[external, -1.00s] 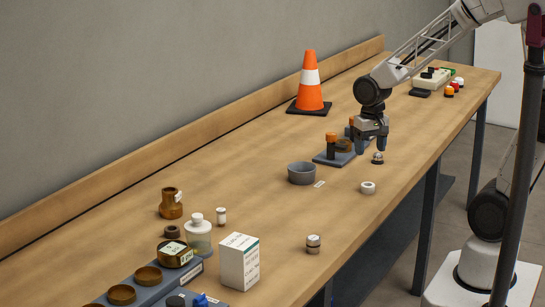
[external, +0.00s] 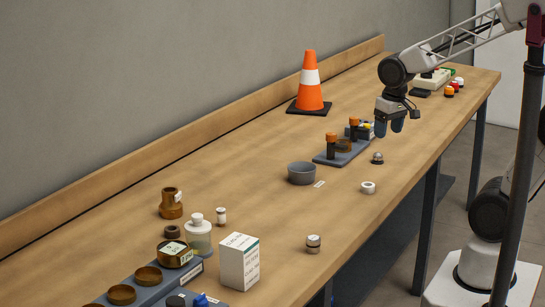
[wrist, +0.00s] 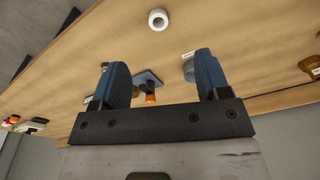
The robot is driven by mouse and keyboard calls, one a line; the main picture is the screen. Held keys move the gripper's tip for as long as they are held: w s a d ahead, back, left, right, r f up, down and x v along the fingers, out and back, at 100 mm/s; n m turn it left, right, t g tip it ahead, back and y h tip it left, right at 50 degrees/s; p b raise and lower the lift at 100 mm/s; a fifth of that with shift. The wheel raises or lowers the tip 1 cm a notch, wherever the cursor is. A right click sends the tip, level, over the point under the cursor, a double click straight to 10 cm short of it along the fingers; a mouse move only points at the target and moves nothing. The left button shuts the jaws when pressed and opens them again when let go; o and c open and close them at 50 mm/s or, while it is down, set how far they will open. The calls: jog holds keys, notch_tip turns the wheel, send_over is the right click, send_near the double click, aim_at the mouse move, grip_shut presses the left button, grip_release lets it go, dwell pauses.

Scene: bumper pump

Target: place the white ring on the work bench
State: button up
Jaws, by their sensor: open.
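The white ring (external: 368,188) lies flat on the work bench (external: 300,235), near its front edge and apart from other objects. It also shows in the wrist view (wrist: 158,20), at the top centre, with its dark hole visible. My gripper (external: 389,128) is in the air above the bench, to the upper right of the ring in the external view. Its two blue fingers are spread apart with nothing between them, as the wrist view (wrist: 158,62) also shows.
A grey bowl (external: 301,174) and a grey stand (external: 325,159) with orange-capped vials are to the left. An orange cone (external: 310,95) stands farther back. Bench around the ring is clear.

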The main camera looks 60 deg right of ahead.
jog(key=s+a+r+n+t, duration=0.1)
jog(key=s+a+r+n, duration=0.1)
jog(key=s+r, duration=0.3)
jog(key=shift+s+n, duration=0.8)
jog(key=shift+s, duration=0.65)
